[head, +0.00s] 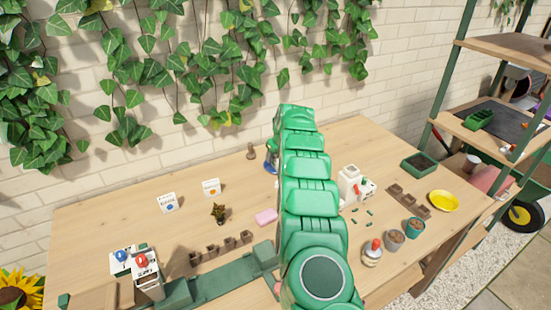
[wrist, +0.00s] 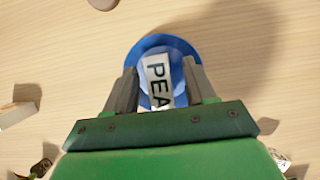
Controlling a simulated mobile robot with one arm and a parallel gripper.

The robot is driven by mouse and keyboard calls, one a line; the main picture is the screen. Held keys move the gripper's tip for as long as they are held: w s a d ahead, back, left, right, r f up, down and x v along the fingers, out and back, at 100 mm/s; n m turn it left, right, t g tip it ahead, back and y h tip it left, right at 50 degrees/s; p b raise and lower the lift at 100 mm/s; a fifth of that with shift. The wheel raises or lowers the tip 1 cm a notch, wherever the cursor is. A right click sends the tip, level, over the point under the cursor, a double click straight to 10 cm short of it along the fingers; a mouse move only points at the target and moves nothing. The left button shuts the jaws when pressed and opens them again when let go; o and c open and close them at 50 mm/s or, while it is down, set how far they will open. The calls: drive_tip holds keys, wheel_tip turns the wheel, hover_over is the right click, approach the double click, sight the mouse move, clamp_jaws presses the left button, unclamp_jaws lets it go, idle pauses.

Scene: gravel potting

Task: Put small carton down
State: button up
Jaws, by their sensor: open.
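A white piece lettered "PEA" (wrist: 159,78), seemingly the small carton, lies tilted in or over a round blue dish (wrist: 146,45) in the wrist view. My gripper (wrist: 160,68) is open, with one finger on each side of the white piece. I cannot tell whether the fingers touch it. Its lower part is hidden by my gripper. In the head view, a bit of the blue dish (head: 270,164) shows at the table's back, left of my green arm. My gripper is hidden behind the arm there.
The wooden table (head: 100,225) holds several small brown pots in a row (head: 222,249), a pink block (head: 266,217), a small plant (head: 218,212), white boxes (head: 349,183) and a yellow dish (head: 444,201). A brick wall rises behind.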

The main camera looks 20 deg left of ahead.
drive_tip(key=v, duration=1)
drive_tip(key=shift+r, duration=0.3)
drive_tip(key=shift+s+d, duration=0.1)
drive_tip(key=shift+s, duration=0.05)
